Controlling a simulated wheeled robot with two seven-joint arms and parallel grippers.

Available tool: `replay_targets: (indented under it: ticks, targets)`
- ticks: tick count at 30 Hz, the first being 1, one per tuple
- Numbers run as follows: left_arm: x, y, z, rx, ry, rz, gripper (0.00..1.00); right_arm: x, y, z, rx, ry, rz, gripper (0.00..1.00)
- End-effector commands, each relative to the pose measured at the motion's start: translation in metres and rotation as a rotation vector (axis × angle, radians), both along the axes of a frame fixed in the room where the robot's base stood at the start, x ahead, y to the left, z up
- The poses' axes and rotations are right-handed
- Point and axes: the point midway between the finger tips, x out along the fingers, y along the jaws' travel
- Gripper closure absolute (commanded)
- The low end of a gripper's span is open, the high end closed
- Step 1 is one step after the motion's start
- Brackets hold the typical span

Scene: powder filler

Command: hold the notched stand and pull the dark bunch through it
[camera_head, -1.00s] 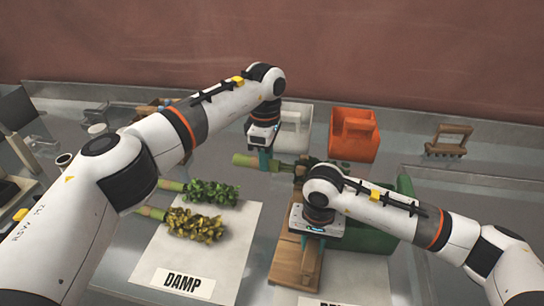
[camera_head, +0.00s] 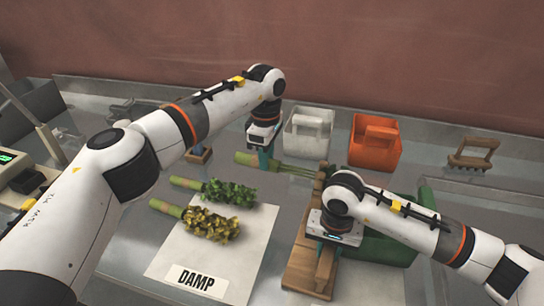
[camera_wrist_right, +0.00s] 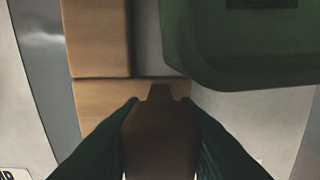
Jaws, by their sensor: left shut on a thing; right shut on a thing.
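The wooden notched stand (camera_head: 300,272) stands on the right-hand sheet, its upper part partly hidden by my right wrist. The dark bunch (camera_head: 296,167) lies across the far end of the stand, with thin bare green stems on the left side. My left gripper (camera_head: 266,162) is shut on its thick pale green stem end. Whether leaves remain beyond the stand is hard to tell.
A white caddy (camera_head: 308,135) and an orange caddy (camera_head: 374,145) stand behind. A green bin (camera_head: 390,248) is right of the stand. A wooden rake-like tool (camera_head: 472,155) is back right.

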Motion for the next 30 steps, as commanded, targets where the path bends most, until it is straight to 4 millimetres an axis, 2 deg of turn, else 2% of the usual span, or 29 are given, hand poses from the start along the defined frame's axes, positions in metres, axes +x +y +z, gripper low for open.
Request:
replay_targets:
  ticks: [30]
  targets:
    - [0.019,0.051,0.001,0.002,-0.002,0.004,0.94,0.000,-0.001,0.000,-0.002,0.000,-0.002,0.96]
